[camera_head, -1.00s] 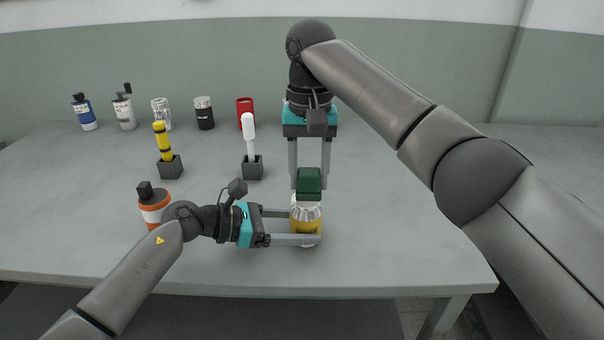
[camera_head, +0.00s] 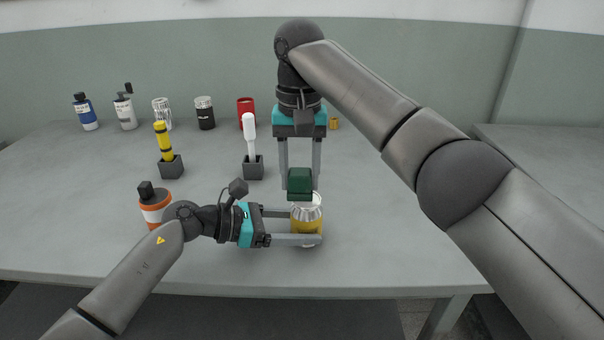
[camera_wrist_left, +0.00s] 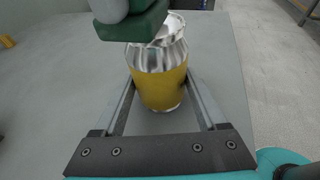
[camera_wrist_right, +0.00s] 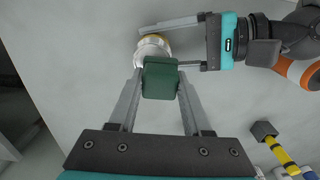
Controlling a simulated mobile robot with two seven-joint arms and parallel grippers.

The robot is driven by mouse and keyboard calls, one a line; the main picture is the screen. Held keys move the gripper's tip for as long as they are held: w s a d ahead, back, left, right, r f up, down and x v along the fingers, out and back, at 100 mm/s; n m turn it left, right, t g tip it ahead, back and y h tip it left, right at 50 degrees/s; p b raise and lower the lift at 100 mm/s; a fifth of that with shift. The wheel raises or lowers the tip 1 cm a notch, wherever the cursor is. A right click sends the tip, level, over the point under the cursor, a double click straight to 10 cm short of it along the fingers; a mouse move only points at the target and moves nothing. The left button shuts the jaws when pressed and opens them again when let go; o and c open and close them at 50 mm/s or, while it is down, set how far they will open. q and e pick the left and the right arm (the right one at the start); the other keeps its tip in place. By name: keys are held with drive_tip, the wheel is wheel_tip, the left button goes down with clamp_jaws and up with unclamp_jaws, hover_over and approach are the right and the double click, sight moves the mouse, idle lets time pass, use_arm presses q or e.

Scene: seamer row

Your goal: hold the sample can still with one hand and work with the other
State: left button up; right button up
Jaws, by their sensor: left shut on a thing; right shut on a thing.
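The sample can (camera_head: 307,222), silver at the top with a yellow band, stands upright on the table. My left gripper (camera_head: 308,228) is shut on its sides; the left wrist view shows the can (camera_wrist_left: 160,85) between both fingers. My right gripper (camera_head: 300,178) points down above the can and is shut on a dark green block-shaped tool (camera_head: 300,184). In the left wrist view the green tool (camera_wrist_left: 133,24) is at the can's top, over its left side. Whether it touches the rim I cannot tell. The right wrist view shows the green tool (camera_wrist_right: 160,78) covering part of the can (camera_wrist_right: 152,48).
An orange-and-white bottle (camera_head: 153,204) stands left, close to my left arm. A yellow-and-black tool (camera_head: 164,141) and a white tool (camera_head: 249,135) stand in dark holders. Several bottles, jars and a red can (camera_head: 245,106) line the back. The table's (camera_head: 400,250) right front is clear.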

drive_tip(key=shift+w+d, duration=0.1)
drive_tip(key=shift+d, duration=1.3)
drive_tip(key=shift+a, duration=1.6)
drive_tip(key=shift+d, duration=1.6)
drive_tip(key=shift+a, duration=1.65)
drive_tip(key=shift+s+d, duration=0.5)
drive_tip(key=shift+d, duration=0.4)
drive_tip(key=shift+r, duration=3.5)
